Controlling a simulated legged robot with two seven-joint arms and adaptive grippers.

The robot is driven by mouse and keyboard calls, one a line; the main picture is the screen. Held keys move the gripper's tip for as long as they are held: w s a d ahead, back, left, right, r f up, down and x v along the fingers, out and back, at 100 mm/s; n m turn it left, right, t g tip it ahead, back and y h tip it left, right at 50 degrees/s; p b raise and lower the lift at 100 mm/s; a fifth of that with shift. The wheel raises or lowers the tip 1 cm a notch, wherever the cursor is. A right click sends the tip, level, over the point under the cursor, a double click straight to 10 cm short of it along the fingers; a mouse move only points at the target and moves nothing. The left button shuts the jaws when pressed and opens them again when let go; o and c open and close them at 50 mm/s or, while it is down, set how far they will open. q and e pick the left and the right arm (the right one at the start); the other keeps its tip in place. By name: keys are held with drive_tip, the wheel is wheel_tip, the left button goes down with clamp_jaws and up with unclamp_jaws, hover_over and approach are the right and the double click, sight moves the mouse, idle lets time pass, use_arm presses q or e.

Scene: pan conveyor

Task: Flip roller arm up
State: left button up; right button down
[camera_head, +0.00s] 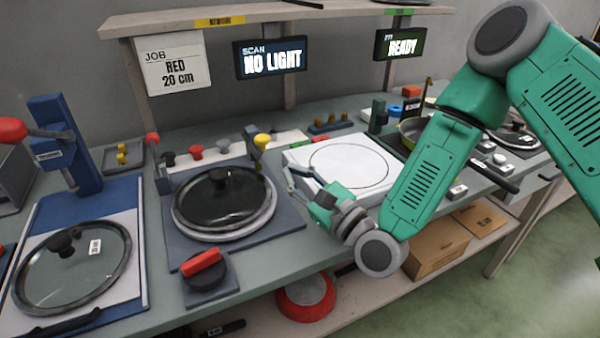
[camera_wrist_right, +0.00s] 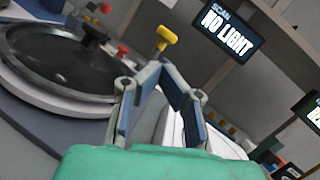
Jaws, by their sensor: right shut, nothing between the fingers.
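A round pan fixture (camera_head: 178,237) bears a dark glass lid (camera_head: 222,196) with a black knob. A short lever with a yellow handle (camera_head: 262,140) stands at its back right corner. A red-knobbed post (camera_head: 152,138) stands at its back left. I cannot tell for sure which part is the roller arm. My right gripper (camera_head: 291,180) is shut and empty, right of the lid and apart from the yellow handle. In the right wrist view the yellow handle (camera_wrist_right: 167,36) shows just beyond the fingers (camera_wrist_right: 161,68). My left gripper is out of view.
A white square plate (camera_head: 345,168) lies behind my right gripper. A red-handled block (camera_head: 203,265) sits at the front. A blue stand with another glass lid (camera_head: 70,262) is at the left. Signs (camera_head: 270,60) hang from the shelf above.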

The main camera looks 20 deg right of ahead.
sight(265, 148)
drive_tip(key=x, duration=0.3)
drive_tip(key=shift+w+a+r, duration=0.1)
drive_tip(key=shift+w+a, duration=0.15)
drive_tip(key=shift+a, duration=0.05)
drive_tip(key=shift+d+x, duration=0.15)
drive_tip(key=shift+x, duration=0.65)
drive_tip(key=shift+d+x, duration=0.1)
drive_tip(key=shift+x, duration=0.75)
drive_tip(key=w+r+m+g+h+p, duration=0.2)
drive_tip(key=w+r+g+p, duration=0.45)
drive_tip(key=r+p, duration=0.7)
use_arm(q)
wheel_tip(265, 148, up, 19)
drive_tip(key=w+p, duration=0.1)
drive_tip(key=p, duration=0.4)
drive_tip(key=shift+p, duration=0.3)
use_arm(e)
drive_tip(key=w+g, duration=0.2)
drive_tip(key=w, duration=1)
drive_tip(key=shift+r+m+h, duration=0.2)
drive_tip(key=shift+m+h, duration=0.1)
